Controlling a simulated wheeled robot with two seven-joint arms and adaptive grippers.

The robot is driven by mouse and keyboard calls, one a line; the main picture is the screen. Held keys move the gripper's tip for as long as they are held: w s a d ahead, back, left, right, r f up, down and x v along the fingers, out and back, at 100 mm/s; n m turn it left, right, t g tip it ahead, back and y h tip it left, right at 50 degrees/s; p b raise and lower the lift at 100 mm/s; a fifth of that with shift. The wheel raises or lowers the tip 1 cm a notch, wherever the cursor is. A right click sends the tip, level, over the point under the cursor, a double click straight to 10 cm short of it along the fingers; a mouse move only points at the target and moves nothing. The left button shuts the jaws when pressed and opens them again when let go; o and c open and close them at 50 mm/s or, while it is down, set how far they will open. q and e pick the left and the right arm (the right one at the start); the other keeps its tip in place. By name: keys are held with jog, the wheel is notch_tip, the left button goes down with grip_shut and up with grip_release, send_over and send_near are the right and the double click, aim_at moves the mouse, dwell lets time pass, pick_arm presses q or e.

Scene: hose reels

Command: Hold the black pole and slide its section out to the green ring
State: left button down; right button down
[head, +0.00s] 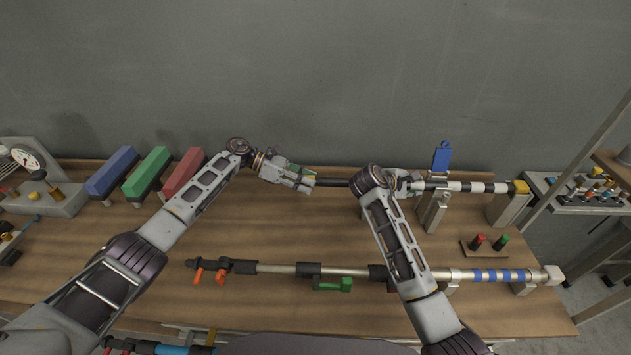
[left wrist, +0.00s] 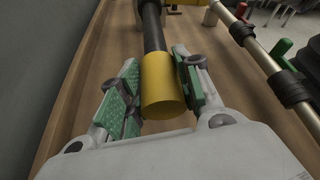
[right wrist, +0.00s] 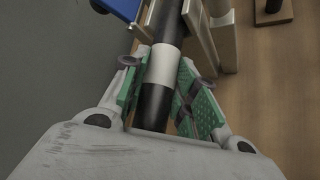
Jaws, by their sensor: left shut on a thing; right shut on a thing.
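The black pole (head: 333,183) lies level along the back of the bench. My left gripper (head: 306,180) is shut on the yellow end piece at its left; in the left wrist view this yellow piece (left wrist: 163,88) sits between the green pads, with the black pole (left wrist: 152,25) running away from it. My right gripper (head: 412,186) is shut on the black and white banded section (head: 467,187), which also shows between the pads in the right wrist view (right wrist: 161,65). I cannot make out a green ring on the pole.
A grey support (head: 435,212) with a blue lever (head: 442,157) stands close to my right gripper. A second pole (head: 345,271) with a green handle (head: 346,285) lies in front, under my right arm. Blue, green and red blocks (head: 183,172) stand at left.

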pick_arm(q)
jog(key=a, duration=0.9)
jog(key=shift+a, duration=0.15)
jog(key=c, duration=1)
grip_release()
jog(key=shift+v, duration=6)
